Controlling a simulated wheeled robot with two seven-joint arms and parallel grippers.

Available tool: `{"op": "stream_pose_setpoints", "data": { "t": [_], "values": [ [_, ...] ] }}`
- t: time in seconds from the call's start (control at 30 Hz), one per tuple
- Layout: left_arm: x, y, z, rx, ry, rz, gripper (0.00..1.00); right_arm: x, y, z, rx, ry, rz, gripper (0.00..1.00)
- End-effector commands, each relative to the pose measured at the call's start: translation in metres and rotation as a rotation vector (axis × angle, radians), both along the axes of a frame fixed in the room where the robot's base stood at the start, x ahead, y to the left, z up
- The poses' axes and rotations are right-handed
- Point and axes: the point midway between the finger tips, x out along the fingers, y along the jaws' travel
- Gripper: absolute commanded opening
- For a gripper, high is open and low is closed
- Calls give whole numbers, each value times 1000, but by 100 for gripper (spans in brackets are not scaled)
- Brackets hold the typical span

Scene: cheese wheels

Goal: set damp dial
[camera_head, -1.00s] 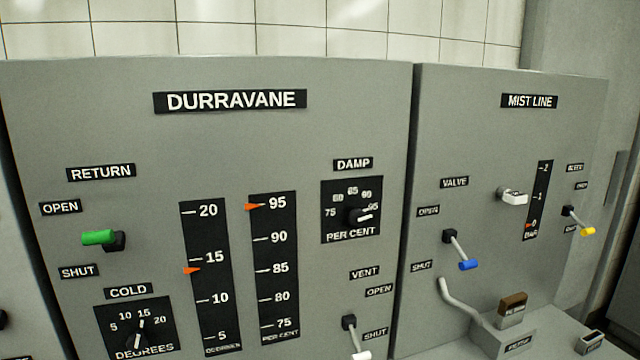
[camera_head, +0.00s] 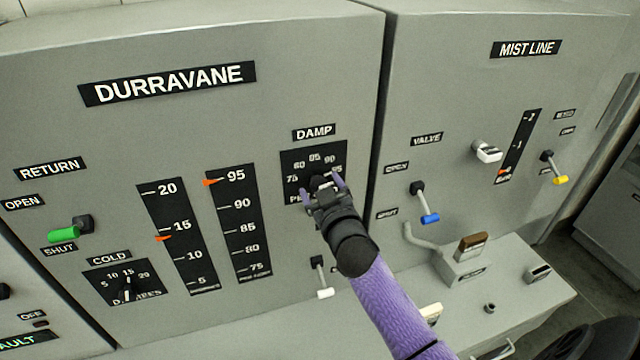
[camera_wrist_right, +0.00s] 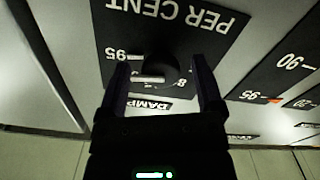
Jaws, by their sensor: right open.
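The DAMP dial is a black plate (camera_head: 300,160) with numbers from 75 to 95 and a dark round knob. My right gripper (camera_head: 322,184) is in front of the dial, its purple-grey fingers open on either side of the knob. In the right wrist view, the knob (camera_wrist_right: 165,68) sits between the two spread fingers (camera_wrist_right: 160,88). Its white pointer line (camera_wrist_right: 149,80) lies towards the 95 side; whether the fingers touch the knob is unclear. The percent gauge (camera_head: 243,225) has its orange marker (camera_head: 212,182) near 95. My left gripper is out of view.
Below the dial is the white-tipped VENT lever (camera_head: 322,278), close to my right arm. To the right stand the blue VALVE lever (camera_head: 428,215) and a yellow-tipped lever (camera_head: 558,175) on the MIST LINE panel. The COLD dial (camera_head: 122,285) and green RETURN lever (camera_head: 65,235) are left.

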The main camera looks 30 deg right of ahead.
Motion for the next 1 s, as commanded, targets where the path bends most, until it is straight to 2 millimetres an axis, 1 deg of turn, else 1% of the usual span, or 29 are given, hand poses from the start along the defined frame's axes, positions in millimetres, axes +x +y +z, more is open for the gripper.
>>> {"op": "stream_pose_setpoints", "data": {
  "t": [0.1, 0.3, 0.33, 0.37, 0.4, 0.47, 0.5, 0.67, 0.7, 0.73, 1.0],
  "values": [
    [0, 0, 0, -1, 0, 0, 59, 5, -1, 0, -1, 0, 0, 85],
    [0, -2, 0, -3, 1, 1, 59, 6, -1, 0, 0, 1, 1, 85],
    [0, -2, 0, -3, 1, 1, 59, 6, -1, 0, 0, 1, 1, 81],
    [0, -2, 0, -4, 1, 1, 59, 6, -1, 0, 0, 1, 1, 74],
    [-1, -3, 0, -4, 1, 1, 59, 6, -1, 0, 0, 1, 1, 66],
    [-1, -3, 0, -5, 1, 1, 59, 5, -1, 0, 0, 1, 1, 53],
    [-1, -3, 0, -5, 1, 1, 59, 6, -1, 0, 0, 1, 1, 45],
    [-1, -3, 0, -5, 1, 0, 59, 5, -1, 0, 0, 1, 1, 11],
    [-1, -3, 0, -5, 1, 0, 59, 5, -1, 0, 0, 1, 1, 2],
    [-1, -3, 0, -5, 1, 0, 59, 5, -1, 0, 0, 1, 1, 0],
    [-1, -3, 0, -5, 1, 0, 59, 5, -1, 0, -31, 9, 2, 0]
  ]
}}
